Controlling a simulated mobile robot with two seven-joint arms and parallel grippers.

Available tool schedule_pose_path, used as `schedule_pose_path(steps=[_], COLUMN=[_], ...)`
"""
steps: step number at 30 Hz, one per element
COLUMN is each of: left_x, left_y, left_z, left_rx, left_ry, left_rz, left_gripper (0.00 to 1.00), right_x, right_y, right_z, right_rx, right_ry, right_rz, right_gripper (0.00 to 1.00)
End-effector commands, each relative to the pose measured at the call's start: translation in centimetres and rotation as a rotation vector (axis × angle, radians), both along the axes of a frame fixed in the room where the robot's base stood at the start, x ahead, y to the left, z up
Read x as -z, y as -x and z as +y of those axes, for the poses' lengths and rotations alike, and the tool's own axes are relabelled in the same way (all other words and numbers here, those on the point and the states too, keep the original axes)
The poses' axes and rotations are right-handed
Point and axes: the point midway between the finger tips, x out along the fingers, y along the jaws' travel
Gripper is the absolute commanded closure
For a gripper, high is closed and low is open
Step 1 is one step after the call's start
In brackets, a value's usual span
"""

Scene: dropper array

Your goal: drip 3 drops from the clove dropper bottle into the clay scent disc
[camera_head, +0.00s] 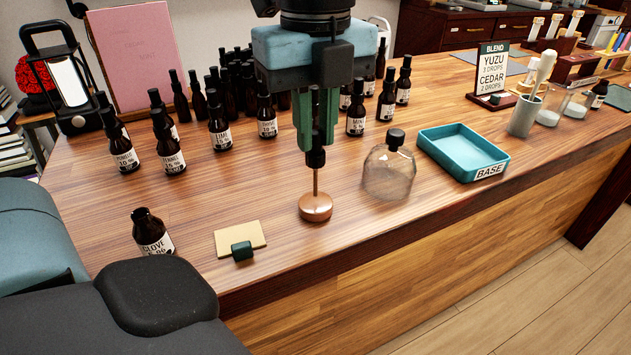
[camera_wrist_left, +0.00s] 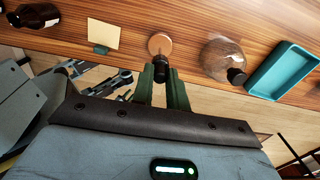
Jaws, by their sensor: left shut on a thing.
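The clove bottle (camera_head: 152,233) stands without its cap at the front left of the table, its dark neck showing. My left gripper (camera_head: 315,145) points down and is shut on the black dropper top (camera_head: 316,158), whose thin stem hangs down. The round copper-brown scent disc (camera_head: 316,207) lies right under the stem; whether the tip touches it I cannot tell. In the left wrist view the gripper (camera_wrist_left: 163,80) holds the dropper top beside the disc (camera_wrist_left: 160,43). My right gripper is not in view.
A beige card with a green block (camera_head: 240,242) lies left of the disc. A round glass bottle (camera_head: 390,170) and a teal tray (camera_head: 463,150) stand to the right. Several dark labelled bottles (camera_head: 220,125) stand behind. A blend sign (camera_head: 491,70) is at the back right.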

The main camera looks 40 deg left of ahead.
Motion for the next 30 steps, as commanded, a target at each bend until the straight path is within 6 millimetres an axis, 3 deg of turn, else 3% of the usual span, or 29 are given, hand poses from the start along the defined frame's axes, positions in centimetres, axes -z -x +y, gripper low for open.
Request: schedule_pose_path(steps=[20, 30], left_x=[-3.9, -4.0], left_y=[0.0, 0.0], left_z=[0.0, 0.0], left_rx=[0.001, 0.0], left_ry=[-0.001, 0.0], left_rz=[-0.003, 0.0], left_gripper=[0.91, 0.91], right_x=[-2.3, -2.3], right_y=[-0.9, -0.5], right_z=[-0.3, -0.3], right_rx=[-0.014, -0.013], right_ry=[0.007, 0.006], right_rz=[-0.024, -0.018], right_gripper=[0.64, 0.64])
